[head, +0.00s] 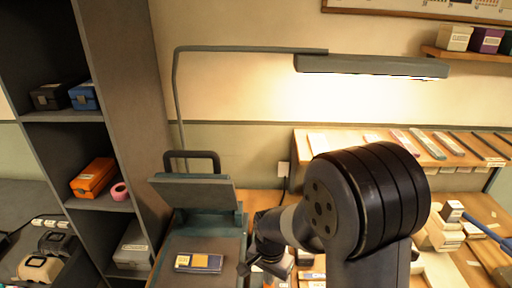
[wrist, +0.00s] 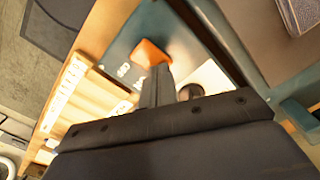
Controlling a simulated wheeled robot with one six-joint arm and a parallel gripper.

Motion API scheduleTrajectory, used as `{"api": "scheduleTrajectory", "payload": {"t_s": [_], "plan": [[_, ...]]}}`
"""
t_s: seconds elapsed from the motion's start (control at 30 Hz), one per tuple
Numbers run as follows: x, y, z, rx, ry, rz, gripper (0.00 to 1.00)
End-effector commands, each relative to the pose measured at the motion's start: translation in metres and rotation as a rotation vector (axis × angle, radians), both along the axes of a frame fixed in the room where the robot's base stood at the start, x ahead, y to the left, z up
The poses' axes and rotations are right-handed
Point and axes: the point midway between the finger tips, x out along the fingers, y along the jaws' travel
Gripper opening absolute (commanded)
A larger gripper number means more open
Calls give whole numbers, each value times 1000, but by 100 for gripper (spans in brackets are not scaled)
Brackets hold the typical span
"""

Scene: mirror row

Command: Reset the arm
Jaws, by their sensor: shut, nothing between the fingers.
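My gripper (head: 246,268) is low at the middle of the head view, at the end of my dark arm, which bends down to the left. It is just right of a grey-green press-like device (head: 195,190) with a raised lid and a black handle. In the wrist view my gripper (wrist: 157,72) shows its narrow dark fingers together, with nothing between them. An orange piece (wrist: 150,52) on a blue-grey surface lies beyond the fingertips; I cannot tell whether they touch it.
A dark shelf unit (head: 107,140) with boxes stands at the left. A lamp (head: 370,66) hangs over the bench. A small card with yellow patches (head: 198,263) lies on the device's bed. Wooden blocks (head: 445,232) crowd the right, beside my arm.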

Motion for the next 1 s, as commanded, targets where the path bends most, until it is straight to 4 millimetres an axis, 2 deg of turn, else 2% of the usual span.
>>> {"api": "scheduleTrajectory", "payload": {"t_s": [0.13, 0.53, 1.0], "plan": [[0, 0, -7, 0, 0, 0, 0], [0, 0, -1, 0, 1, 0, 0], [0, 0, 58, 1, -1, 0, 0]]}}
